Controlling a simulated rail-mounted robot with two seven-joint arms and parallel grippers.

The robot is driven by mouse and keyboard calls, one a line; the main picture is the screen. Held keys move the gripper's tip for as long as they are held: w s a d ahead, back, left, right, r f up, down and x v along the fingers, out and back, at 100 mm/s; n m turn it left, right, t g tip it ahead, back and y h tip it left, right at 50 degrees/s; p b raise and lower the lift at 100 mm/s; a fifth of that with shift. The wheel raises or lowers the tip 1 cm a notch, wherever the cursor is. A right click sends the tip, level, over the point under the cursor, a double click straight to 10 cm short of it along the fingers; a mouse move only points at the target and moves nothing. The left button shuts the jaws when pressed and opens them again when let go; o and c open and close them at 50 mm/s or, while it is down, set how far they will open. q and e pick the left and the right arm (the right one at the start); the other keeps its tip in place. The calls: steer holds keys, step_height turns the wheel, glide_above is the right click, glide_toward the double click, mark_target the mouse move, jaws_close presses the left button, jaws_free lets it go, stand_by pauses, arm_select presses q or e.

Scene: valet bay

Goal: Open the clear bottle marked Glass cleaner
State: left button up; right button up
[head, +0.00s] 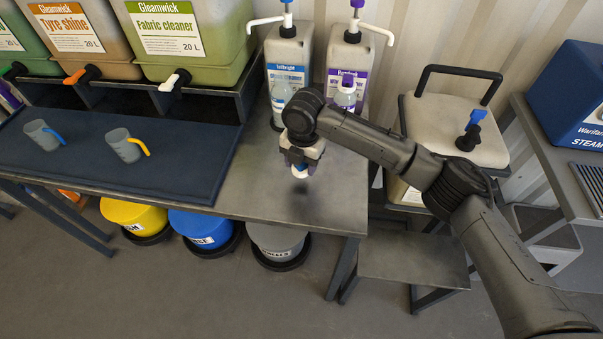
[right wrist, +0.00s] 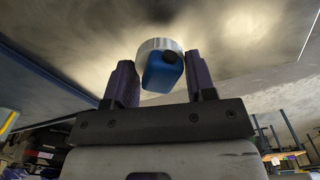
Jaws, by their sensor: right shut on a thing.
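Two small clear bottles stand at the back of the grey bench, one on the left (head: 281,95) and one on the right (head: 345,97). The right one has a pale top with purple. The left one is partly behind my arm; I see no coloured cap on it. No Glass cleaner lettering is readable on either. My right gripper (head: 300,167) is in front of them, pointing down over the bench. It is shut on a small blue and white cap (right wrist: 163,72), held between the fingers above the bench top. My left gripper is not in view.
Two large jugs with pump tops, blue (head: 289,55) and purple (head: 347,60), stand behind the bottles. The bench's front part (head: 260,195) is clear. A beige canister (head: 455,125) stands at right behind my arm.

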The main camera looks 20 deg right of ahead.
mark_target(302, 180)
steer(key=shift+f+b, duration=0.8)
steer(key=shift+f, duration=1.3)
steer(key=o, duration=1)
step_height(302, 180, up, 12)
steer(key=p, duration=0.3)
steer(key=shift+d+r+p, duration=0.1)
steer(key=shift+d+p, duration=0.05)
steer(key=shift+p, duration=0.25)
